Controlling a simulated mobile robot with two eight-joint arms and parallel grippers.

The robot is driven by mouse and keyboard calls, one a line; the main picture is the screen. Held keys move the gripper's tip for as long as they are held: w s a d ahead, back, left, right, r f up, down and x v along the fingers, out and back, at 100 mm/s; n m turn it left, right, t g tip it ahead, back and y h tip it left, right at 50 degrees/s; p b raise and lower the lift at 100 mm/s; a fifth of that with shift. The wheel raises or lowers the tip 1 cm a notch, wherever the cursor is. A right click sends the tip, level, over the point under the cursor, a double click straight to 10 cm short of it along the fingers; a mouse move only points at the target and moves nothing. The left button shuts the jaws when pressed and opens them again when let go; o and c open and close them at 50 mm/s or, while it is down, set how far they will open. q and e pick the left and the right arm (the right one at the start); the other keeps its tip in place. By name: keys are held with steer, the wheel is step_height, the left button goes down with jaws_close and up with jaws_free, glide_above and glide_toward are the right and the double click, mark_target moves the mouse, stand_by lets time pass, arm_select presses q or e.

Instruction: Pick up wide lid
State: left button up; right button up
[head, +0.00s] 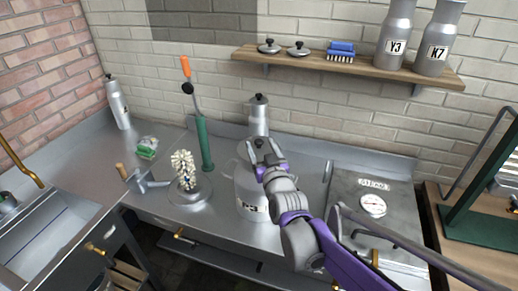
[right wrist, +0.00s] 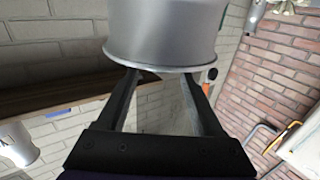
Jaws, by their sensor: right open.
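Two grey lids with black knobs sit on the wall shelf: a left lid (head: 269,47) and a right lid (head: 299,50). I cannot tell which is the wide one. My right gripper (head: 265,148) is open, above a grey metal can (head: 247,198) on the counter and well below the shelf lids. The can's top is partly hidden by the gripper and arm. In the right wrist view a grey rimmed cylinder (right wrist: 165,35) lies just beyond the open fingertips (right wrist: 158,76); I see no grip on it. My left gripper is not in view.
The wooden shelf (head: 345,68) also holds a blue brush (head: 341,50) and metal bottles labelled Y3 (head: 395,35) and K7 (head: 436,38). A capped bottle (head: 259,115) stands behind my gripper.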

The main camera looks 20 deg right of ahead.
mark_target(260, 144)
steer(key=w, duration=0.3)
steer(key=shift+w+d+f, duration=0.1)
steer(key=shift+w+f, duration=0.05)
steer(key=shift+w, duration=0.2)
steer(key=shift+s, duration=0.1)
jaws_close()
